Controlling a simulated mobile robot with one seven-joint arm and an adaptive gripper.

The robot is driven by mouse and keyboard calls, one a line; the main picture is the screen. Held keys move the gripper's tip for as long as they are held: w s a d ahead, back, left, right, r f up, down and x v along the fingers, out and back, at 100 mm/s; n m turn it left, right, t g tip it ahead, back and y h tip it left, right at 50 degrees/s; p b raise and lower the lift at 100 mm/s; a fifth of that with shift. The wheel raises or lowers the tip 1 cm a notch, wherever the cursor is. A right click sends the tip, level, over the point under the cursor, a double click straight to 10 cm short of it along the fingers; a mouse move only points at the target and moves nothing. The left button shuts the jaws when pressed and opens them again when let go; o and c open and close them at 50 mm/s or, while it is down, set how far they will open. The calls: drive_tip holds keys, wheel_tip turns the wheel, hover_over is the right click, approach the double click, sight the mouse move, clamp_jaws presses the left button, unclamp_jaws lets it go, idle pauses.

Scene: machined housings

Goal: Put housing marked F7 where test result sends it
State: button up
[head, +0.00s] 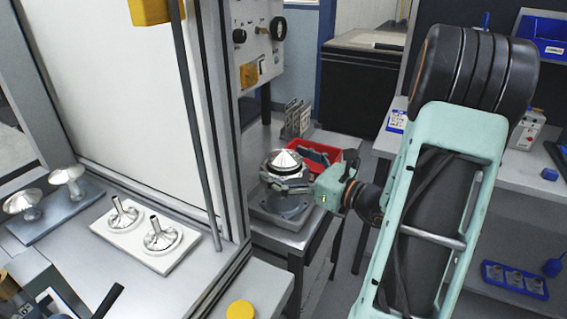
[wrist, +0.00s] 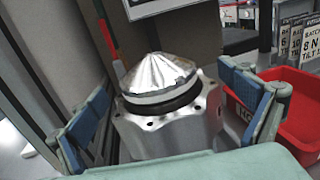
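A shiny metal piece with a cone-shaped top and a dark ring (head: 285,160) sits upright on a grey round stand (head: 287,205) on the small side table. I cannot read a mark F7 on it. In the wrist view the cone (wrist: 160,72) tops a grey body with bolt holes (wrist: 170,130). My gripper (head: 287,183) reaches in from the right at the height of this body. In the wrist view its two blue-padded fingers stand on either side of the body, apart, with narrow gaps showing. The lower part of the body is hidden.
A red bin (head: 331,148) stands close behind, with upright printed cards (head: 296,118) beside it. A frame post (head: 215,130) separates that bench from the stand.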

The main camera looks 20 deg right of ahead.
drive_tip(key=shift+r, duration=0.2)
drive_tip(key=v, duration=1.2)
drive_tip(key=shift+f, duration=0.1)
